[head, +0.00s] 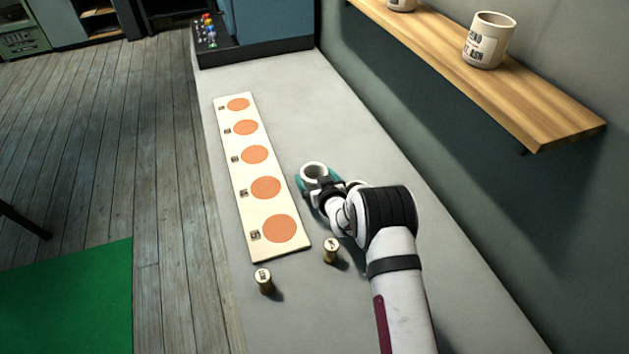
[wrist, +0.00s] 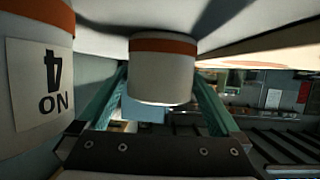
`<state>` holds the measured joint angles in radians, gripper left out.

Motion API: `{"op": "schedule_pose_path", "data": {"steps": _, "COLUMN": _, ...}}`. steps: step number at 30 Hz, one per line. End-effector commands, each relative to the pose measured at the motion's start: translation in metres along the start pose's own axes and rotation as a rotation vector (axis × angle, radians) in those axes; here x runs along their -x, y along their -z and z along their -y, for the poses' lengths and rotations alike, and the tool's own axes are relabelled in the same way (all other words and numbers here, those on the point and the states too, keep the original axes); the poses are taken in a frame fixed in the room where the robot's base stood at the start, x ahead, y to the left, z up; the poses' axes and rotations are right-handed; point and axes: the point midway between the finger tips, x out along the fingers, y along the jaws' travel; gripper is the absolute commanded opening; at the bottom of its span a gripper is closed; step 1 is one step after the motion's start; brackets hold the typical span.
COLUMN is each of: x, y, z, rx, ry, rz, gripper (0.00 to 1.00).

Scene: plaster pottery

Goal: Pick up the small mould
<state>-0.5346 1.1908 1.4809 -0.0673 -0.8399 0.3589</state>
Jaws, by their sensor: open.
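A small white mould (head: 314,170), round with an open top, stands on the grey bench right of the strip of orange discs. In the wrist view a white cylinder (wrist: 160,85) with an orange band, likely this mould, is between the teal fingers. My gripper (head: 315,184) is open at the mould, with a finger on either side; contact cannot be told. A larger-looking white cylinder (wrist: 38,75) with an orange band and an inverted "NO 4" label fills the wrist view's left side. My arm may hide it in the head view.
A cream board (head: 249,212) with several orange discs lies left of my gripper. A wooden shelf (head: 560,118) with a mug (head: 487,42) is on the right wall.

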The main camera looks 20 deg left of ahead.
Motion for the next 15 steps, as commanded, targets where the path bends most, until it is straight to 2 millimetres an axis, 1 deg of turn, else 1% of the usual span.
{"op": "schedule_pose_path", "data": {"steps": 1, "x": -0.0056, "y": -0.0004, "z": 0.0003, "rx": 0.0, "ry": 0.0, "rz": 0.0, "gripper": 1.0}}
{"op": "schedule_pose_path", "data": {"steps": 3, "x": -0.0089, "y": -0.0003, "z": 0.0002, "rx": 0.0, "ry": 0.0, "rz": 0.0, "gripper": 1.0}}
{"op": "schedule_pose_path", "data": {"steps": 8, "x": -0.0089, "y": -0.0001, "z": 0.0001, "rx": -0.001, "ry": -0.001, "rz": 0.001, "gripper": 1.0}}
{"op": "schedule_pose_path", "data": {"steps": 11, "x": -0.0087, "y": -0.0001, "z": 0.0, "rx": 0.0, "ry": -0.001, "rz": 0.001, "gripper": 0.84}}
{"op": "schedule_pose_path", "data": {"steps": 15, "x": -0.0086, "y": 0.0, "z": 0.0, "rx": 0.0, "ry": -0.001, "rz": 0.0, "gripper": 0.59}}
